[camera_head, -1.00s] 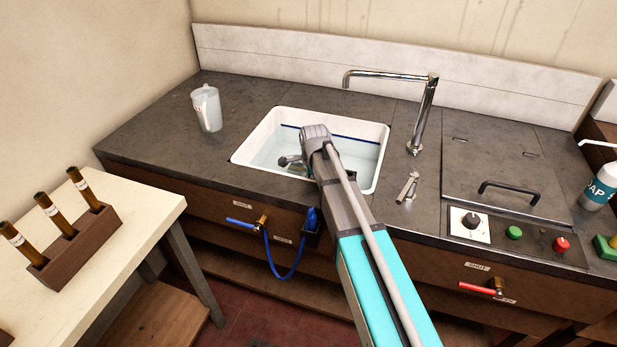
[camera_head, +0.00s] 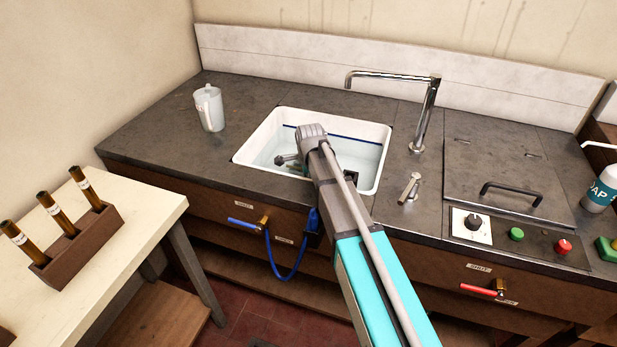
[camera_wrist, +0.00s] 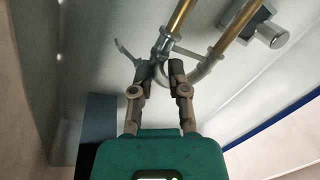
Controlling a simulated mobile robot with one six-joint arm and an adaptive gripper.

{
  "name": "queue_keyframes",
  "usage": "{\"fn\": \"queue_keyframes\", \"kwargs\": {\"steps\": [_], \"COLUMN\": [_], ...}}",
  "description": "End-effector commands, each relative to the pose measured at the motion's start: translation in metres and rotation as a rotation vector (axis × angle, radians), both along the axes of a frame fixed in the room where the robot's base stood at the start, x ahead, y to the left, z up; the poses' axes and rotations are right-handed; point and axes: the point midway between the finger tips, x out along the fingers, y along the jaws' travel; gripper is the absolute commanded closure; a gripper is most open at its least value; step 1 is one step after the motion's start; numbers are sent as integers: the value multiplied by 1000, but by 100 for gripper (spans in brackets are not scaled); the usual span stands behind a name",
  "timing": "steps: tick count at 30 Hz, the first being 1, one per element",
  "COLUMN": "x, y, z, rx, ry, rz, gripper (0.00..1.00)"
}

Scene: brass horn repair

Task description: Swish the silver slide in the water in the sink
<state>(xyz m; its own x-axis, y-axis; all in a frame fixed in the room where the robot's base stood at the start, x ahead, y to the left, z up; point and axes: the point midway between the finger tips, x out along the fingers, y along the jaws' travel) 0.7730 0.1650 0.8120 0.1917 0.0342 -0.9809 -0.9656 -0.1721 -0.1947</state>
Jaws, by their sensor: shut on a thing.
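The white sink (camera_head: 262,131) holds clear water, with a dark blue line around its inner wall. My arm reaches over its front edge and down into it. My gripper (camera_wrist: 168,66) shows in the wrist view, its fingers closed on the bracing of the silver slide (camera_wrist: 210,67). The slide has a curved silver bow and two brass-coloured tubes running to the upper right. In the head view my arm hides most of the slide and the fingertips. I cannot tell how deep the slide sits in the water.
A chrome faucet (camera_head: 428,110) stands behind the sink's right side, with a lever (camera_head: 409,187) in front. A blue-handled valve (camera_head: 246,224) and hose are below the sink front.

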Motion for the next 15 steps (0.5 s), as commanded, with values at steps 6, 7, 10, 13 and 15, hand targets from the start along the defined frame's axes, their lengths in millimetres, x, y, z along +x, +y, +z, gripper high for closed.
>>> {"fn": "queue_keyframes", "kwargs": {"steps": [6, 7, 10, 13, 15], "x": [3, 3, 4, 4, 4], "y": [6, 7, 9, 11, 11], "z": [0, 0, 0, 0, 0], "rx": [0, 0, 0, 0, 0], "ry": [0, 0, 0, 0, 0], "rz": [0, 0, -1, -1, -1], "gripper": [100, 100, 100, 100, 100]}}
